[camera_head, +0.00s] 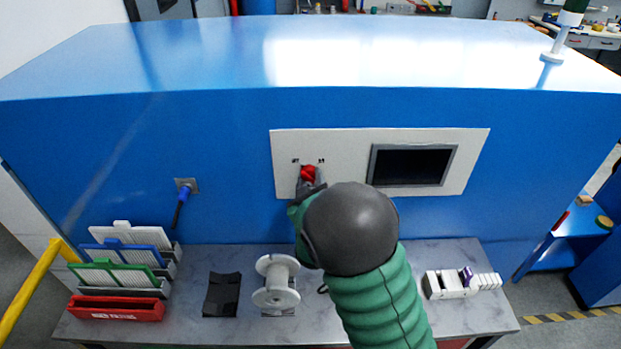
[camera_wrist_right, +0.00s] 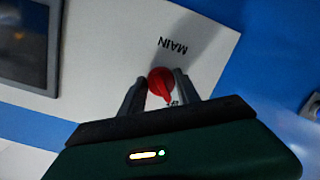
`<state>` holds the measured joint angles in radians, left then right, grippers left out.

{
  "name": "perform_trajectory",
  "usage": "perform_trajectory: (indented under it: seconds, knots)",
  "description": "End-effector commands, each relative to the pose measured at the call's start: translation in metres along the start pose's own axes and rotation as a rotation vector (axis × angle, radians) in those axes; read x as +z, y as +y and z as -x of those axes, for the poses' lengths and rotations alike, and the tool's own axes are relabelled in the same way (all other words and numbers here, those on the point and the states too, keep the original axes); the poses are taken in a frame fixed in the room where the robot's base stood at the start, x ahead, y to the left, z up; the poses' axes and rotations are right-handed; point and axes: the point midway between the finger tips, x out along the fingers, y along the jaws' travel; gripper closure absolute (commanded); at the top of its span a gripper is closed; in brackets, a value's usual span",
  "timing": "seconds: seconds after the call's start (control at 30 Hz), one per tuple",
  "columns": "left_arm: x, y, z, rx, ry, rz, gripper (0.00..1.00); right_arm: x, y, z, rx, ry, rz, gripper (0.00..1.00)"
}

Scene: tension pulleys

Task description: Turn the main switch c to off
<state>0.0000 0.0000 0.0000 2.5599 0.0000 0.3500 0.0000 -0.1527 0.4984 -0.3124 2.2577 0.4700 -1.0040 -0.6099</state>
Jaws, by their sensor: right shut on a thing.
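The main switch is a red rotary knob (camera_head: 308,173) on the white panel (camera_head: 345,145) of the blue machine, left of the dark screen. My right gripper (camera_head: 310,182) reaches up to the panel with its fingers at the knob. In the right wrist view the red knob (camera_wrist_right: 160,82) sits between the two grey fingers of my right gripper (camera_wrist_right: 157,88), which is shut on it. The word MAIN is printed beside the knob. One finger partly covers a small label by the knob's pointer. My left gripper is in neither view.
A dark screen (camera_head: 411,165) is set in the panel to the right. Below, a grey bench (camera_head: 340,325) holds racks (camera_head: 122,262), a white spool (camera_head: 276,283) and white blocks (camera_head: 460,283).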

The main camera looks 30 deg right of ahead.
Motion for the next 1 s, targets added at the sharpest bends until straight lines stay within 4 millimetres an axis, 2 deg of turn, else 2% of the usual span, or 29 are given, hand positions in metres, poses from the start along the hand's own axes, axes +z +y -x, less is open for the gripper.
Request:
perform_trajectory:
  seconds: [0.03,0.6,0.63,0.8,1.0]
  knots:
    - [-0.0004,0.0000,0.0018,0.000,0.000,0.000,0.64,-0.0054,0.0008,-0.0006,0.003,0.010,0.011,1.00]
    - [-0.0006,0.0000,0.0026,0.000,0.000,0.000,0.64,-0.0054,0.0002,-0.0009,0.007,0.009,0.044,1.00]
    - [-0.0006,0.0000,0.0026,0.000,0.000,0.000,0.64,-0.0054,0.0002,-0.0010,0.007,0.009,0.044,0.60]
    - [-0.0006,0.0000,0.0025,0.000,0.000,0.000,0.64,-0.0037,-0.0001,-0.0006,0.006,0.005,0.045,0.40]
    - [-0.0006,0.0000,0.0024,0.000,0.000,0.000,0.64,-0.0022,0.0001,0.0000,0.006,0.002,0.044,0.40]
